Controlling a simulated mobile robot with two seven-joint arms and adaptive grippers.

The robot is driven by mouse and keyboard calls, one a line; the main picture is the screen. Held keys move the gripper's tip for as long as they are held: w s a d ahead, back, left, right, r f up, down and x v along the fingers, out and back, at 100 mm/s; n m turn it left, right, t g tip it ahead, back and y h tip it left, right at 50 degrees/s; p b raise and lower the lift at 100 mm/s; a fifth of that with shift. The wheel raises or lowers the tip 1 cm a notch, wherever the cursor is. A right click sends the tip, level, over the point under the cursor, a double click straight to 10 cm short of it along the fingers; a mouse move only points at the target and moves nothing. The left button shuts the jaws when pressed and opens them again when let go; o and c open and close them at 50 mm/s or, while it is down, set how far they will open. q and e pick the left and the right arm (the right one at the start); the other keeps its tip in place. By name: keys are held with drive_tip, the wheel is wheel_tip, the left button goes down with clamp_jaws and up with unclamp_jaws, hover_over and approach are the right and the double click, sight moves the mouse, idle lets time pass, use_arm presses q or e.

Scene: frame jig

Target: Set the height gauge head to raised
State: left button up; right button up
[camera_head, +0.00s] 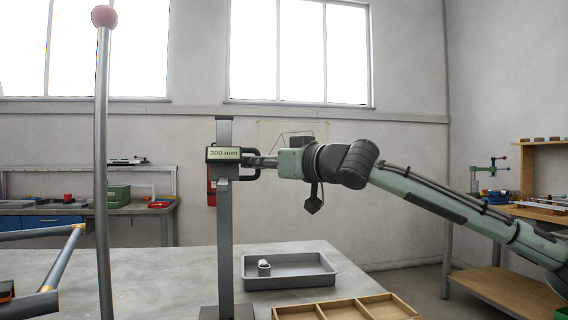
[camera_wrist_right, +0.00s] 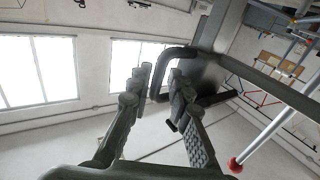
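The height gauge is a grey upright column (camera_head: 225,240) standing on the table. Its head (camera_head: 222,154), labelled "300 mm", sits near the top of the column. A black loop handle (camera_head: 257,172) sticks out from the head's right side. My right gripper (camera_head: 262,161) is at this handle, coming from the right. In the right wrist view, the handle's bar (camera_wrist_right: 158,75) lies between the two fingertips of my right gripper (camera_wrist_right: 160,82). The fingers look apart, with small gaps beside the bar; firm contact is not clear. My left gripper is out of view.
A grey tray (camera_head: 290,283) with a small cylindrical part (camera_head: 264,268) and a wooden divided box (camera_head: 350,309) are on the table right of the column. A tall rod with a red ball (camera_head: 104,16) and a tube frame (camera_head: 60,265) stand at left.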

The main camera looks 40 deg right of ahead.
drive_tip(key=s, duration=1.1)
drive_tip(key=shift+s+d, duration=0.35)
